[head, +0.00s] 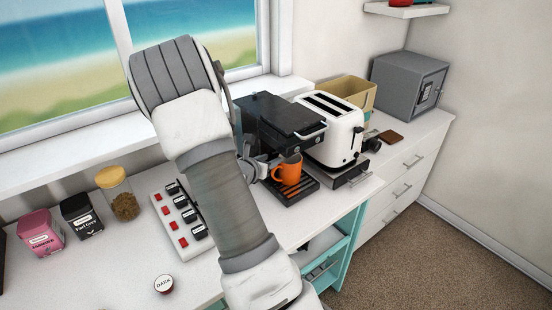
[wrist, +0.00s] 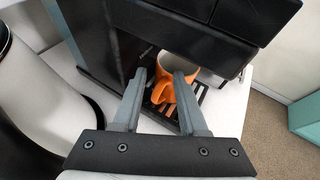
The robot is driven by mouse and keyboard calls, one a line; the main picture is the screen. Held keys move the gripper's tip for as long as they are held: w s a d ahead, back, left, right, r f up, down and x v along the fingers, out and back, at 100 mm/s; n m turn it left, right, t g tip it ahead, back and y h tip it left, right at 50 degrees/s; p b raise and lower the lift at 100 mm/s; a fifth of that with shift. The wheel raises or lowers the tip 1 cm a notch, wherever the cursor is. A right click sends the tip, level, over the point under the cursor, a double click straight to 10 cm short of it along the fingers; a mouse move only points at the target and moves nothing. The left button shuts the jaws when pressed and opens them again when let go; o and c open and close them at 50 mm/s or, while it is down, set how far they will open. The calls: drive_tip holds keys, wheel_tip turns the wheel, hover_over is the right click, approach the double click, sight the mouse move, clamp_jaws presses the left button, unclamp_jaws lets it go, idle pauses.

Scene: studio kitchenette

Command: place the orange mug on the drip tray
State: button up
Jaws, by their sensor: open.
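The orange mug (head: 289,171), white inside, stands upright on the slatted black drip tray (head: 305,187) under the black coffee machine (head: 283,116). In the wrist view the mug (wrist: 187,72) shows below the machine's overhang, which hides part of its top. The tray's slats (wrist: 197,93) show beside it. My gripper (head: 257,166) is at the mug's left side in the head view. In the wrist view my gripper (wrist: 161,76) is open, its two fingers apart with the orange handle showing between them. Whether a finger touches the mug I cannot tell.
A white toaster (head: 333,130) stands close right of the machine, with a grey safe (head: 408,84) farther right. The front counter is mostly clear around a round DARK pod (head: 163,285).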

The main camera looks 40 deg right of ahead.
drive_tip(key=s+a+r+m+g+y, duration=0.3)
drive_tip(key=s+a+r+m, duration=0.9)
drive_tip(key=r+m, duration=0.1)
drive_tip(key=s+a+r+m+t+y, duration=0.1)
drive_tip(key=s+a+m+y, duration=0.3)
drive_tip(key=a, duration=0.7)
drive_tip(key=s+a+r+m+t+y, duration=0.2)
drive_tip(key=s+a+r+m+y, duration=0.2)
drive_tip(key=a, duration=0.7)
drive_tip(key=shift+s+a+r+m+t+y, duration=0.3)
drive_tip(key=shift+s+m+y, duration=0.3)
drive_tip(key=shift+s+m, duration=0.25)
drive_tip(key=shift+d, duration=0.15)
